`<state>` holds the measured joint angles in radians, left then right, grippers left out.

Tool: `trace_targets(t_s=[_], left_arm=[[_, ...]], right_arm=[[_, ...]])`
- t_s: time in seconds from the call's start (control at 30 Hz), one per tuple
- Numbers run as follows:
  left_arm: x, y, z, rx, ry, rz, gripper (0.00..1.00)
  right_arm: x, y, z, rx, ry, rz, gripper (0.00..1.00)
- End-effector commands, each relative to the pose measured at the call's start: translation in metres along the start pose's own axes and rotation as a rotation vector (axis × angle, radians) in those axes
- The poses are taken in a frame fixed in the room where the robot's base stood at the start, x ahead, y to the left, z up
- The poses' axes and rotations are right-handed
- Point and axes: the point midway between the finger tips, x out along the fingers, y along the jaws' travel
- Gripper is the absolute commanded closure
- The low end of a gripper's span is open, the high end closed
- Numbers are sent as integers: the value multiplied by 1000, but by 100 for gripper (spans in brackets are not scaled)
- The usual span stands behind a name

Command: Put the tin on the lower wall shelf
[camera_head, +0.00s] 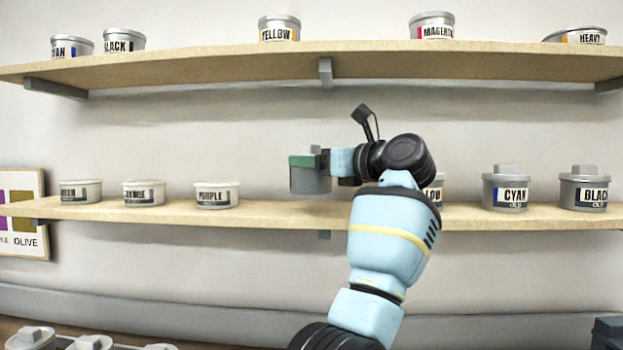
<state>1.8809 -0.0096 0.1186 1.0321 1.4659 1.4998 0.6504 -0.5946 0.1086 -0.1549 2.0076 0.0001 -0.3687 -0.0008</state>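The lower wall shelf (270,212) runs behind and just below the tin. The tin looks upright, its base near the shelf's back edge in the picture; I cannot tell whether it touches.
On the lower shelf, a purple-labelled tin (216,195) and two others stand left; a cyan tin (505,188) and a black tin (584,188) stand right. My arm partly hides a yellow tin (437,190). The upper shelf (200,66) holds several tins. Shelf room shows around the held tin.

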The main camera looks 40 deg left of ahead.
Motion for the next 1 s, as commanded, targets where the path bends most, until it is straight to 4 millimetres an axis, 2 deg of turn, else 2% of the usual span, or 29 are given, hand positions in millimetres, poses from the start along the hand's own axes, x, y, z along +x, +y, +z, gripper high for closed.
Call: trace_targets(t_s=[0.13,0.27,0.4,0.5,0.97,1.0], left_arm=[[2,1,2,-2,-3,1,62],[16,6,1,-5,-4,4,62],[14,4,-23,-1,-5,2,62],[13,5,-31,-2,-5,1,62],[13,4,-38,-3,-4,0,62],[13,4,-38,-1,-1,0,18]], right_arm=[[0,0,0,0,1,0,100],[-1,0,-3,0,5,0,100],[-1,0,-3,1,6,0,100],[-1,0,-4,1,6,1,100],[-1,0,-2,1,4,1,100],[-1,0,-2,1,4,1,100]])
